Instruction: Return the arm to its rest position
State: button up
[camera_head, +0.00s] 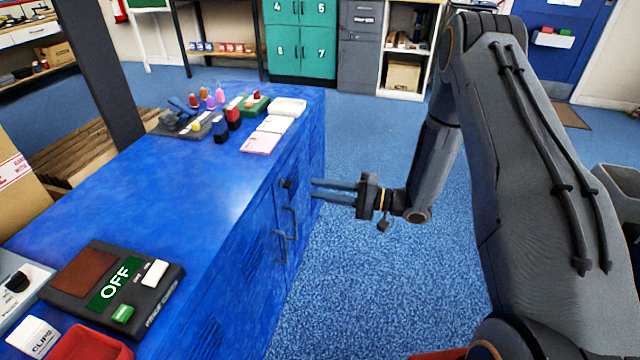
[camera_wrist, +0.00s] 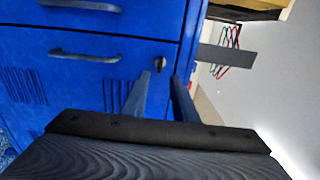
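My gripper (camera_head: 336,191) is stretched out beside the right side of the blue cabinet, its two fingers pointing left at a dark knob (camera_head: 288,184). The fingers are parallel with a gap between them, and nothing shows in the gap. In the wrist view my gripper (camera_wrist: 166,84) is also open, with the knob (camera_wrist: 160,62) just beyond the fingertips. Whether the fingertips touch the cabinet cannot be told. My arm reaches in from the right of the head view.
The blue cabinet (camera_head: 170,200) carries a device reading OFF (camera_head: 115,285), and stationery at its far end. Dark handles (camera_head: 290,220) stick out from its front. Blue floor (camera_head: 370,270) is clear to its right. Green lockers (camera_head: 300,40) and a white shelf (camera_head: 405,75) stand behind.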

jog(key=w+d+r+n+t+h, duration=0.25)
jog(key=w+d+r+h, duration=0.55)
jog(key=h, duration=0.4)
jog(key=s+d+r+g+h, duration=0.1)
jog(key=s+d+r+h, duration=0.15)
jog(key=s, duration=0.35)
jog(key=s+d+r+g+h, duration=0.1)
jog(key=s+d+r+h, duration=0.15)
jog(key=s, duration=0.25)
jog(key=s+a+r+n+g+p, duration=0.1)
jog(key=s+a+r+g, duration=0.15)
jog(key=s, duration=1.05)
jog(key=s+a+r+n+g, duration=0.2)
jog(key=s+r+g, duration=0.15)
jog(key=s, duration=1.05)
jog(key=d+r+m+p, duration=0.1)
jog(key=d+r+p, duration=0.2)
jog(key=p, duration=0.8)
notch_tip(320, 180, up, 2)
jog(key=shift+s+d+g, duration=0.25)
jog(key=shift+d+g, duration=0.1)
